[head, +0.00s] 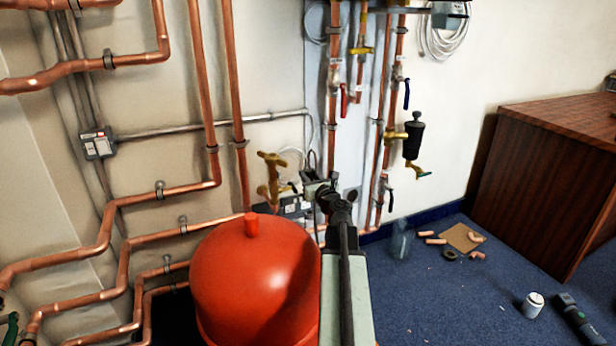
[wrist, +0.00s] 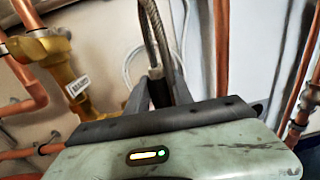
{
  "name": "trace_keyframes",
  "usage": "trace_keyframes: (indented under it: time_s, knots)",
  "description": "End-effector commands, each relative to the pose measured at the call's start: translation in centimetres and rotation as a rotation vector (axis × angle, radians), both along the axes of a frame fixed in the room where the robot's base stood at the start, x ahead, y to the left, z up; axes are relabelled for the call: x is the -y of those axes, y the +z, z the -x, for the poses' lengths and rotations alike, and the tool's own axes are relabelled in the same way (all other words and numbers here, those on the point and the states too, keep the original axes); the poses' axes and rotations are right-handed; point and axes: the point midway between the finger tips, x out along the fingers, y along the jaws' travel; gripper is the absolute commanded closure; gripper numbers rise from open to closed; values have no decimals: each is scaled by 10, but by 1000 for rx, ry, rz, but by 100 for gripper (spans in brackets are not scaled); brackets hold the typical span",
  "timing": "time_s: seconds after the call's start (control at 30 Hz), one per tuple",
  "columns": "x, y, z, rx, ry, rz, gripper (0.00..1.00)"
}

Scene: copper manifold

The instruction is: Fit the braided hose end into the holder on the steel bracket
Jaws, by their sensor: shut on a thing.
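My gripper (wrist: 162,92) is shut on the braided hose end (wrist: 159,94), a dark sleeve between the two grey fingers in the wrist view. The grey braided hose (wrist: 158,38) runs up from it and out of the top of the picture. In the head view my gripper (head: 316,186) is in front of the lower part of the grey wall panel, right of a brass valve (head: 271,178). The hose end is too small to make out there. I cannot clearly pick out the steel bracket or its holder in either view.
A red tank (head: 255,275) stands close left of my arm. Copper pipes (head: 334,110) run up the wall near my gripper. A black-bodied fitting (head: 413,138) juts out at right. Pipe scraps (head: 436,241) and a white can (head: 532,305) lie on the blue floor.

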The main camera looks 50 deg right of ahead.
Motion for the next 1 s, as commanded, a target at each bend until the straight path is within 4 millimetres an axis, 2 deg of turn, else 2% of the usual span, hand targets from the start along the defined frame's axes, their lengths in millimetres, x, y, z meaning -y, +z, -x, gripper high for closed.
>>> trace_keyframes:
  time_s: [0.03,0.4,0.6,1.0]
  knots:
    - [0,-12,0,0,0,0,100]
    - [0,-50,0,0,0,0,100]
    - [0,-57,0,0,0,0,100]
    - [0,-57,1,0,-1,0,100]
